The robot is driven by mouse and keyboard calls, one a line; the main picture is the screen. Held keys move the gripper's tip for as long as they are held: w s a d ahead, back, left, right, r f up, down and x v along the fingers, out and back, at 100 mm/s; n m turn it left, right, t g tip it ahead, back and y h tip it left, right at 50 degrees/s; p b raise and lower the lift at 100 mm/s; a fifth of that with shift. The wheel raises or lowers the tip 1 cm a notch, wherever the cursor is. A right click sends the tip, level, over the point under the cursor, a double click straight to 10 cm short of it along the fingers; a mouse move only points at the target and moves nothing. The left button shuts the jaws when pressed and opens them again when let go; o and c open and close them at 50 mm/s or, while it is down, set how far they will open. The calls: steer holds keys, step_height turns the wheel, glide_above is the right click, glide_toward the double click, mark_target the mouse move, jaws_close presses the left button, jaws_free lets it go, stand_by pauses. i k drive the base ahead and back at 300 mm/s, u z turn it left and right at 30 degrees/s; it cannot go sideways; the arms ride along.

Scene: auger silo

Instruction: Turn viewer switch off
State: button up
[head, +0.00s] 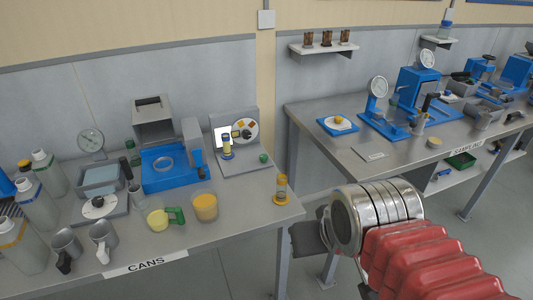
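The viewer (251,164) is a grey stand near the right end of the left bench. It has a bright white panel (219,133) and a round dial (244,132) with coloured patches. A small blue and yellow vial (227,149) stands in front of the panel. A small green knob (264,158) sits on the viewer's base at right; it may be the switch, but its position is too small to read. My gripper (308,239) is low at centre right, beyond the bench's right end, apart from the viewer. My wrist hides most of it, so its opening is unclear.
A yellow-capped vial (281,190) stands at the bench's right corner, between my gripper and the viewer. An amber cup (205,207) and a green-handled yellow cup (160,219) stand nearer the front edge. A blue machine (174,177) is left of the viewer. The sampling bench (357,165) is at right.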

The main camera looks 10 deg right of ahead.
mark_target(263, 158)
steer(key=u, duration=0.05)
steer(key=i, duration=1)
steer(key=z, duration=0.05)
